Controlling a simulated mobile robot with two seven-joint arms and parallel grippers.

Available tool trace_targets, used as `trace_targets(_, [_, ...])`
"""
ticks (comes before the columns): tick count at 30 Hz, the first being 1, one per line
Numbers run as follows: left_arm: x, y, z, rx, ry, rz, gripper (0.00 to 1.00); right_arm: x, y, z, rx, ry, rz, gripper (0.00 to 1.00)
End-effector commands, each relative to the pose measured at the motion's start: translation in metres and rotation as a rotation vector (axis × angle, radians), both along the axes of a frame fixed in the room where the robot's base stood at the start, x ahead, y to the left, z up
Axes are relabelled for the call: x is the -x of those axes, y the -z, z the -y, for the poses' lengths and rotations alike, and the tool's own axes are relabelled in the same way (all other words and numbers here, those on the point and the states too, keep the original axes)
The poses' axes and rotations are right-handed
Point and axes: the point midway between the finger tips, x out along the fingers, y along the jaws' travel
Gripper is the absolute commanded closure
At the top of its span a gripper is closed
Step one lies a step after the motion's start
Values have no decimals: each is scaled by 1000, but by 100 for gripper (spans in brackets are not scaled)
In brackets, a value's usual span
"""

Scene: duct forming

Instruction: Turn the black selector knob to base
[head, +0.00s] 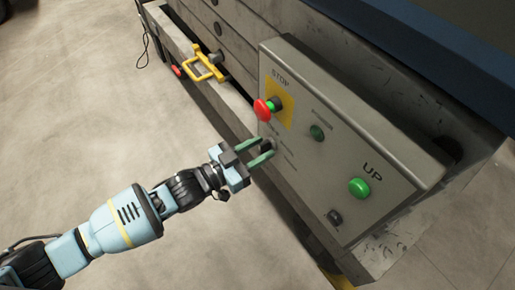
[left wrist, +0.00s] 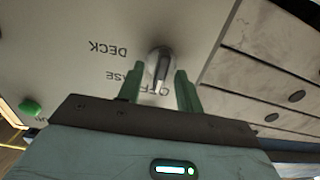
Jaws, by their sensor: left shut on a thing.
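The black selector knob (head: 268,145) is on the grey control panel (head: 330,165), below the red stop button. In the left wrist view the knob (left wrist: 159,66) has a pale line along its grip. The labels DECK, BASE and OFF appear upside down there, the last two partly hidden by my fingers. The knob's grip points down towards the BASE and OFF lettering; its exact setting is unclear. My left gripper (head: 267,151) has its green fingers on both sides of the knob and is shut on it. My right gripper is not in view.
The red stop button (head: 263,109) sticks out close above my left fingers. A dark green lamp (head: 317,132), a green UP button (head: 359,187) and a small black switch (head: 335,217) are on the panel. A yellow handle (head: 207,66) is at upper left. Open floor lies left.

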Motion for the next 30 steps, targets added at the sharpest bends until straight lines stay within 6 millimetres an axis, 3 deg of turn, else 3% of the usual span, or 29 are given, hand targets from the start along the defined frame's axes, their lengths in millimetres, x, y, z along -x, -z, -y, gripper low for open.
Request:
trace_targets(11, [1,0,0,-59,0,80,87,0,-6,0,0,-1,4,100])
trace_targets(30, [3,1,2,-355,0,489,87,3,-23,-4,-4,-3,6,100])
